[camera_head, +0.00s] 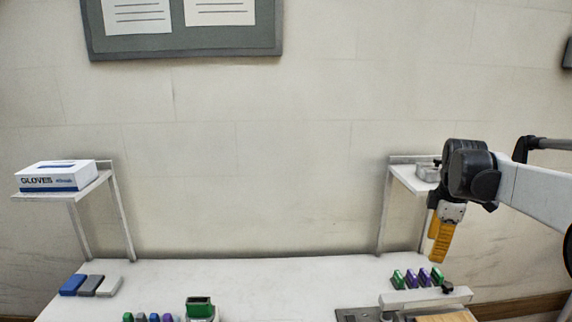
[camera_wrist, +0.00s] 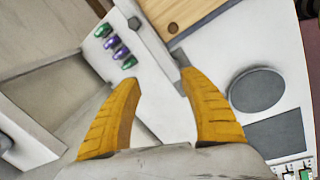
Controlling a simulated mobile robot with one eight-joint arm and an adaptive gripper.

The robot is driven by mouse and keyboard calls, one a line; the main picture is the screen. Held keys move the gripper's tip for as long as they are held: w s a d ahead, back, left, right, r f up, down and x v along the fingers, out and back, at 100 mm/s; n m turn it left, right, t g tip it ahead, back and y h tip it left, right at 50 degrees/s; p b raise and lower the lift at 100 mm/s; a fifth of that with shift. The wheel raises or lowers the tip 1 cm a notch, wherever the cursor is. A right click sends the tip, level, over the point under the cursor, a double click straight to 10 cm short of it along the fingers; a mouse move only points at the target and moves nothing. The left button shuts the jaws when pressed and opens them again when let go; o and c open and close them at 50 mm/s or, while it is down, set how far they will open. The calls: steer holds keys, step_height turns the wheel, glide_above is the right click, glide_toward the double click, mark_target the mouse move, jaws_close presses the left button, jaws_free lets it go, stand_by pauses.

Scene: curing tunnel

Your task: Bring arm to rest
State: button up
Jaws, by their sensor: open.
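My arm reaches in from the right in the head view, with my gripper (camera_head: 440,242) pointing down above the right part of the white table (camera_head: 250,275). In the wrist view my gripper (camera_wrist: 160,90) has its two yellow fingers spread apart with nothing between them. Below it the white table surface (camera_wrist: 160,110) shows. A row of green and purple pieces (camera_wrist: 116,46) lies on the table beyond the fingers, apart from them; the row also shows in the head view (camera_head: 417,278).
A shelf with a gloves box (camera_head: 55,176) stands at left; another shelf (camera_head: 410,180) stands behind my gripper. Blue, grey and white blocks (camera_head: 90,285) lie at front left. A green block (camera_head: 199,305) and small pieces are at front centre. A wooden board (camera_wrist: 185,15) is at right. The table's middle is clear.

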steer(key=s+a+m+t+b, duration=0.25)
steer(key=s+a+m, duration=0.45)
steer(key=s+a, duration=0.5)
steer(key=s+a+f+m+t, duration=0.3)
steer(key=s+a+f+m, duration=0.3)
steer(key=s, duration=0.6)
steer(key=shift+a+f+y, duration=0.3)
steer(key=shift+a+f, duration=0.3)
steer(key=shift+a, duration=0.05)
